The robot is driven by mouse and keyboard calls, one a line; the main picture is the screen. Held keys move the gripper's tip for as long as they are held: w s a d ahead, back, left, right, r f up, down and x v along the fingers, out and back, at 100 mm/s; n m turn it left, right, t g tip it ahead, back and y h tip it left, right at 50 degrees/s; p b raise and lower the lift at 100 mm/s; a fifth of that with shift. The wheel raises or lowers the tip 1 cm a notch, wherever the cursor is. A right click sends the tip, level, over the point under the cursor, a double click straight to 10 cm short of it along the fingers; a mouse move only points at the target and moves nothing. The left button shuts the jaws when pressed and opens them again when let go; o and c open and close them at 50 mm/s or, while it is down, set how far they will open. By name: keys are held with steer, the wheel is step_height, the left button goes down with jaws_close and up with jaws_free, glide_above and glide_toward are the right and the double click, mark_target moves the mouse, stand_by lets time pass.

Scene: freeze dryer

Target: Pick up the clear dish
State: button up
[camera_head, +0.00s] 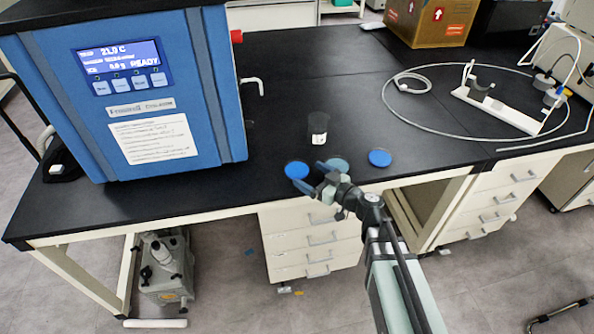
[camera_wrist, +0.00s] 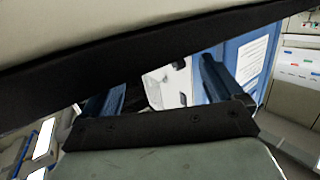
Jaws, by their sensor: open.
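My gripper (camera_head: 311,177) is open and empty at the bench's front edge. Its fingers also show spread apart in the wrist view (camera_wrist: 160,88). Three round, flat blue pieces lie in a row near that edge: a left disc (camera_head: 297,170), a duller middle disc (camera_head: 338,163) and a right disc (camera_head: 380,158). The gripper partly overlaps the left and middle discs in the head view; I cannot tell whether it touches them. A dark see-through cup (camera_head: 318,123) with a white label stands upright behind them. I cannot tell which piece is the clear dish.
The blue freeze dryer (camera_head: 225,95) stands at the left of the black bench (camera_head: 440,120). A white stand (camera_head: 497,108) with a looped tube is at the right. A cardboard box (camera_head: 430,22) is at the back. The bench between the cup and the box is clear.

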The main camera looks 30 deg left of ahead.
mark_target(289, 163)
steer(key=shift+x, duration=2.6)
steer(key=shift+d, duration=0.1)
steer(key=c, duration=0.7)
